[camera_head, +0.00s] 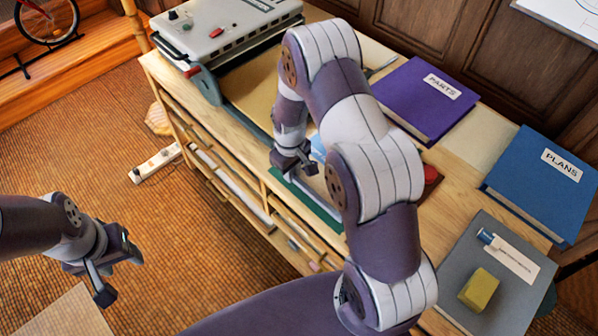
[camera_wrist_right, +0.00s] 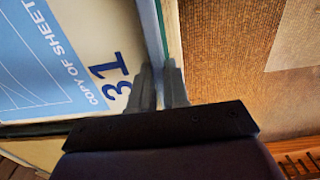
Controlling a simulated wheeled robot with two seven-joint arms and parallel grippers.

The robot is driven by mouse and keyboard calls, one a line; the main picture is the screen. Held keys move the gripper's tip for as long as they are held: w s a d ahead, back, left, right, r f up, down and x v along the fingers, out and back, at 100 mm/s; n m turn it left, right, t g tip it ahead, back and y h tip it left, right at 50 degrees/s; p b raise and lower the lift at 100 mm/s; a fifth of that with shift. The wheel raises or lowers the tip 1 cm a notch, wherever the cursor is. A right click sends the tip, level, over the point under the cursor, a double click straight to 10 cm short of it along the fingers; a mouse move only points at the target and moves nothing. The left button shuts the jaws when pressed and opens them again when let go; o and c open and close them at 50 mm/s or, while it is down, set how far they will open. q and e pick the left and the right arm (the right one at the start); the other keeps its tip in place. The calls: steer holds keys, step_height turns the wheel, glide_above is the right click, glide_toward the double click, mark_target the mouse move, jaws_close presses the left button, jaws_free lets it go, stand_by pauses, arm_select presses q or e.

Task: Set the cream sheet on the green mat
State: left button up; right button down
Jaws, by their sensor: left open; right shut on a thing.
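The cream sheet (camera_wrist_right: 120,25) shows in the right wrist view, with a blue printed panel and a large "31". The green mat (camera_head: 296,203) shows as a dark green strip below that gripper, mostly hidden by my arm. My left gripper (camera_head: 119,276) is open and empty above the floor.
A grey machine (camera_head: 225,32) stands at the back left of the worktop. A purple PARTS binder (camera_head: 415,95), a blue PLANS binder (camera_head: 540,190) and a grey board (camera_head: 470,245) bearing a yellow block (camera_head: 479,289) lie to the right. A white power strip (camera_head: 157,162) lies on the floor.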

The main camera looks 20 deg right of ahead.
mark_target(293, 184)
steer(key=shift+w+d+f, duration=0.35)
steer(key=shift+w+d, duration=0.05)
steer(key=shift+d, duration=0.1)
steer(key=shift+d+f, duration=0.15)
steer(key=shift+f, duration=0.1)
steer(key=f, duration=0.3)
steer(key=shift+w+f+p, duration=0.25)
steer(key=shift+f+p, duration=0.05)
steer(key=shift+f, duration=0.1)
steer(key=shift+s, duration=0.15)
steer(key=c, duration=1.1)
jaws_free()
